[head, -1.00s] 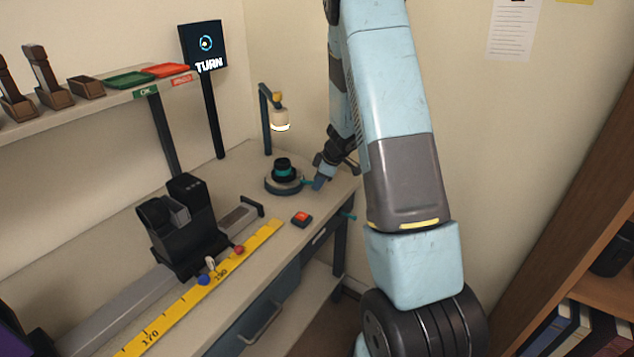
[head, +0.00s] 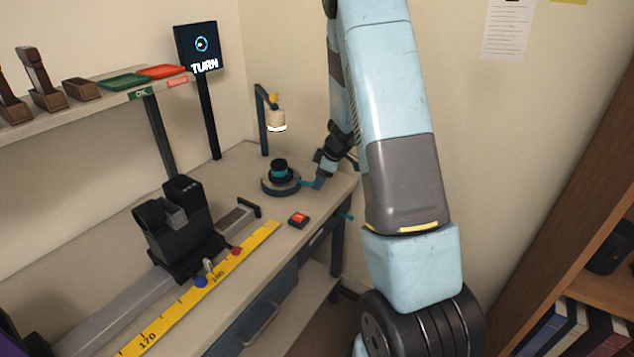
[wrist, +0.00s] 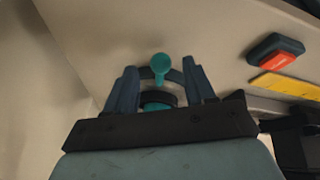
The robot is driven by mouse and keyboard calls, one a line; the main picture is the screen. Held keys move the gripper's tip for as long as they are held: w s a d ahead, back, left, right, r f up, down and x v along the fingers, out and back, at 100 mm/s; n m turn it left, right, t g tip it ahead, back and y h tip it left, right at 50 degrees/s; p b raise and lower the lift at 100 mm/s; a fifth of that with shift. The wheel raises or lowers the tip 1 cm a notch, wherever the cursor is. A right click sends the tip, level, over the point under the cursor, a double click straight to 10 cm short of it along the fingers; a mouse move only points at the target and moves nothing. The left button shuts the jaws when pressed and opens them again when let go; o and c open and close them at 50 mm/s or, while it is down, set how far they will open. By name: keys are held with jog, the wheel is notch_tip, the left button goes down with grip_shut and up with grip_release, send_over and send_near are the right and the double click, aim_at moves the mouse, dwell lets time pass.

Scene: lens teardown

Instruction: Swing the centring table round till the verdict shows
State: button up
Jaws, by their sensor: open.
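The centring table (head: 281,185) is a round grey-blue turntable at the back of the bench, with a black and teal lens (head: 279,170) upright on it. A teal handle (head: 305,183) sticks out from its right side. My gripper (head: 318,184) is low beside the table, at the handle's outer end. In the wrist view my gripper (wrist: 161,78) is open, with the round teal handle end (wrist: 160,64) between its two fingers and a gap on each side. The verdict screen (head: 197,47) reads TURN with a ring symbol.
A lamp on a post (head: 276,121) overhangs the table. A red button (head: 298,220) sits in front of it. A yellow ruler (head: 180,310) and a black rail fixture (head: 180,225) fill the bench's left side. Green (head: 124,83) and red trays (head: 161,72) lie on the shelf.

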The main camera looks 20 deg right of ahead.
jog(key=v, duration=1.1)
jog(key=shift+s+d+r, duration=0.1)
jog(key=shift+s, duration=0.05)
